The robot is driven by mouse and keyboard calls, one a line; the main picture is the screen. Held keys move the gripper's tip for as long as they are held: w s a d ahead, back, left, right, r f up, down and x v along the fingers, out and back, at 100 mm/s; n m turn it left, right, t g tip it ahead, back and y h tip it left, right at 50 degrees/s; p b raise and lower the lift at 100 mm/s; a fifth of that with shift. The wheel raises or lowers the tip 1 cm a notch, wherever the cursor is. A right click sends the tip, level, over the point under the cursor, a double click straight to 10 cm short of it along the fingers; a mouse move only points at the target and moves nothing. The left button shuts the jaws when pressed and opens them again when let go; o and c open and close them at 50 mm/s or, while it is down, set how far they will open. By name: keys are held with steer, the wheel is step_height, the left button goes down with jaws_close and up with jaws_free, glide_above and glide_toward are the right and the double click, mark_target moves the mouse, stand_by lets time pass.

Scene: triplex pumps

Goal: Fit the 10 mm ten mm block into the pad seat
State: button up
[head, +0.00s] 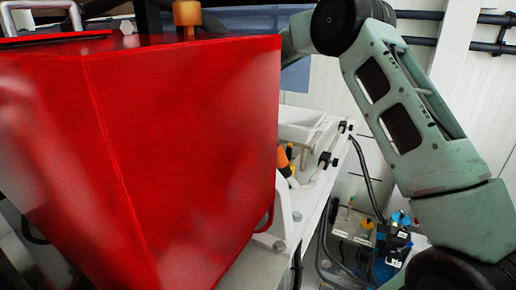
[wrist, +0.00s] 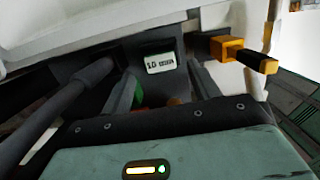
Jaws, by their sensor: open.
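In the wrist view, a dark block (wrist: 160,62) carries a pale label that seems to begin with "10"; the rest is too small to read. My gripper (wrist: 161,75) is open, with one finger on each side of the block in the picture. I cannot tell whether the fingers touch it or how far beyond the tips it is. A green patch and a reddish-brown patch show low between the fingers. I cannot pick out the pad seat in either view. In the head view my gripper and the block are not visible.
A large red housing (head: 180,150) fills the left of the head view and blocks much behind it. A white bench (head: 312,205) with valves runs beside it. A grey box (head: 354,228) stands low at right. An orange-and-black part (wrist: 240,53) sits right of my gripper.

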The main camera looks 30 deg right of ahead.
step_height(320, 180, up, 8)
steer(key=a+b, duration=0.1)
steer(key=shift+s, duration=0.3)
steer(key=shift+f, duration=0.15)
